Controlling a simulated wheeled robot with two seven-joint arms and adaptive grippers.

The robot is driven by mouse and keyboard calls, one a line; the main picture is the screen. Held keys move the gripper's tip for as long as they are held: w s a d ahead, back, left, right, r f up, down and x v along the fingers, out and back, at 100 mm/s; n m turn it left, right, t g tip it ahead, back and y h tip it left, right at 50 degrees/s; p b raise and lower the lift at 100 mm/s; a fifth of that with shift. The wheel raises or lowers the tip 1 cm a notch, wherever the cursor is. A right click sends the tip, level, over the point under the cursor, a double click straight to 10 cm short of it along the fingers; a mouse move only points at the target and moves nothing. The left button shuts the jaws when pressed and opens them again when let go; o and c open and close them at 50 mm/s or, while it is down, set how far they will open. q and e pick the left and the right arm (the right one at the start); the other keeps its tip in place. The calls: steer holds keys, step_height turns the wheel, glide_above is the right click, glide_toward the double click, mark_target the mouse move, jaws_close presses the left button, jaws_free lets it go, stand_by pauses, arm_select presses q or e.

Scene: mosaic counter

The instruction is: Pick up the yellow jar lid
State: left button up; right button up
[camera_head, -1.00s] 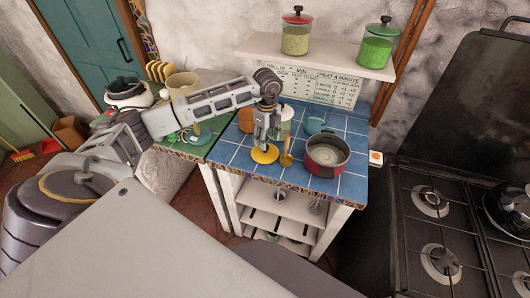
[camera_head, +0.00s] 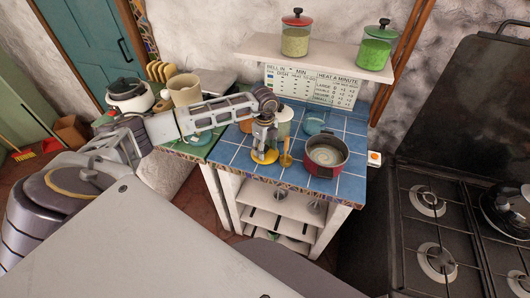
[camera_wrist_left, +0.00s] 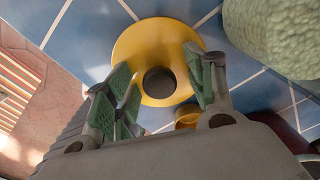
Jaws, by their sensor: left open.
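The yellow jar lid (camera_head: 264,157) lies flat on the blue tiled counter near its front edge. In the left wrist view the lid (camera_wrist_left: 150,40) is a yellow disc with a dark round knob (camera_wrist_left: 159,82) in its middle. My left gripper (camera_head: 265,148) is directly above the lid, pointing down. In the left wrist view its open green-padded fingers (camera_wrist_left: 162,90) stand on either side of the knob, with a gap to it. The gripper hides part of the lid in the head view. My right gripper is not in view.
A pale green jar (camera_head: 284,116) and a teal teapot (camera_head: 315,122) stand behind. A shelf (camera_head: 310,55) with two jars hangs above.

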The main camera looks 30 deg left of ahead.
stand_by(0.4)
arm_select(q)
steer(key=c, duration=1.2)
steer(key=shift+r, duration=0.1)
steer(key=shift+r+b, duration=0.95)
steer(key=shift+r, duration=4)
steer(key=shift+s+f, duration=0.1)
